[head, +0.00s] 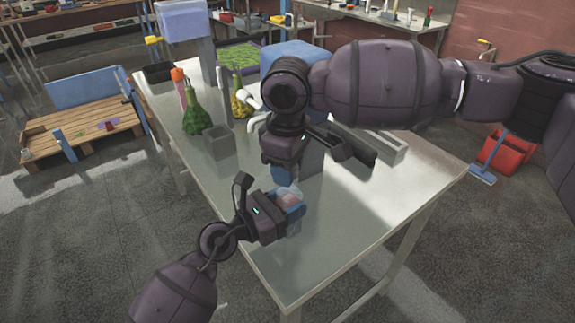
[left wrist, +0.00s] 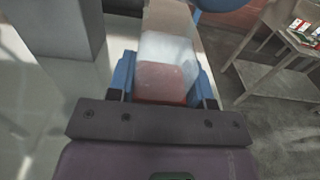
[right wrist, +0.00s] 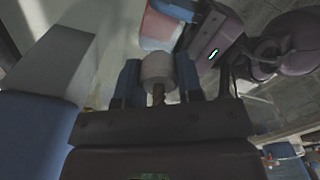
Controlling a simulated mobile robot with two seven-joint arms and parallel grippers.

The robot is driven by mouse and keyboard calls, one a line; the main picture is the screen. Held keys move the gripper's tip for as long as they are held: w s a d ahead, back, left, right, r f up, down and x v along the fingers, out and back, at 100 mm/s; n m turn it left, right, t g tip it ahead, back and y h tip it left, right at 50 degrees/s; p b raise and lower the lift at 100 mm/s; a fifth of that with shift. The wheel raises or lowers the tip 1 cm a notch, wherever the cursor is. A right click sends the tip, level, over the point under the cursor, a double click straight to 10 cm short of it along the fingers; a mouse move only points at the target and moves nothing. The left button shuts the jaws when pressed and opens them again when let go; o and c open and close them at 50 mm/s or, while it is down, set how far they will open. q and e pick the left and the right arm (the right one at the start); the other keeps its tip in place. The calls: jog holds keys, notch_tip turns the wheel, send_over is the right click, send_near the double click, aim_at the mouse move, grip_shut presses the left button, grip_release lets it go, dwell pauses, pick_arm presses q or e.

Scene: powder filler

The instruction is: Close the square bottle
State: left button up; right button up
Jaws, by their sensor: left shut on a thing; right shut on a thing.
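The square bottle (left wrist: 160,52) is translucent with pinkish-red powder in its lower part. My left gripper (left wrist: 165,82) is shut on its sides; in the head view the bottle (head: 289,196) is held above the table's front edge. In the head view the right gripper (head: 284,174) points down, just above and behind the bottle. In the right wrist view the bottle (right wrist: 160,25) shows beyond the cap, apart from it in the picture. The bottle's mouth is not clearly visible.
The metal table (head: 245,222) has free room at its front.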

jog(key=shift+f, duration=0.9)
jog(key=shift+f, duration=0.65)
dwell(0.4)
jog(key=o, duration=1)
notch_tip(320, 180, up, 12)
